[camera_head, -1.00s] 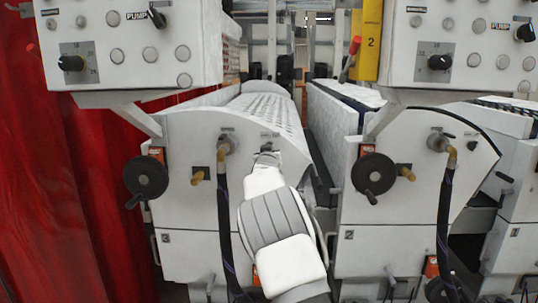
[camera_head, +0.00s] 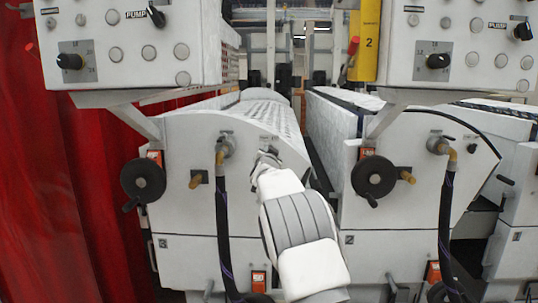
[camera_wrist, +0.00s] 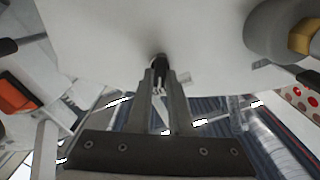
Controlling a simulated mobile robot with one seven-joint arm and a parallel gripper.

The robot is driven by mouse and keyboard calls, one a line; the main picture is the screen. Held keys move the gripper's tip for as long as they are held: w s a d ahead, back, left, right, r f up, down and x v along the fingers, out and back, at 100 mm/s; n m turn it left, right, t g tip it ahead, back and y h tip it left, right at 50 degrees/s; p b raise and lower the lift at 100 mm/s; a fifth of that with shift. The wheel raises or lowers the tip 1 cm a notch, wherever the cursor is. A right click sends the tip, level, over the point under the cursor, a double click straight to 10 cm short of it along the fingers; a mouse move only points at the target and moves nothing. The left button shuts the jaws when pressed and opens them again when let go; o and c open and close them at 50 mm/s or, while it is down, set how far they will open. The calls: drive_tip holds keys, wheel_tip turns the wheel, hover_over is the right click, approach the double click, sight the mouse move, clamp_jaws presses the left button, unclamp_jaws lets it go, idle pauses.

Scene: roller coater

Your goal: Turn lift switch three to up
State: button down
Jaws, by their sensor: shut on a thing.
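The lift switch (camera_wrist: 159,60) is a small dark knob on the pale machine panel, at the upper middle of the wrist view. My gripper (camera_wrist: 159,75) is shut on it, with both fingertips close together around its near end. In the head view my gripper (camera_head: 266,157) is at the upper right of the left white machine's end panel (camera_head: 185,220), just under a small label. There the wrist largely hides the switch, and its up or down setting cannot be read.
A hose fitting (camera_head: 225,148) with a dark hose stands just left of my gripper. A black handwheel (camera_head: 143,181) is further left. A control box (camera_head: 130,45) overhangs above. A second machine (camera_head: 390,250) stands to the right across a narrow gap.

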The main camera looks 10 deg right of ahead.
idle(0.5)
drive_tip(key=c, duration=0.8)
unclamp_jaws()
drive_tip(key=s+a+b, duration=0.1)
drive_tip(key=s, duration=0.4)
drive_tip(key=s+a+b, duration=0.1)
drive_tip(key=s, duration=0.5)
drive_tip(key=s+a+b, duration=0.1)
drive_tip(key=s+b, duration=0.1)
drive_tip(key=s, duration=0.4)
drive_tip(key=shift+s+a, duration=0.1)
drive_tip(key=shift+a, duration=0.1)
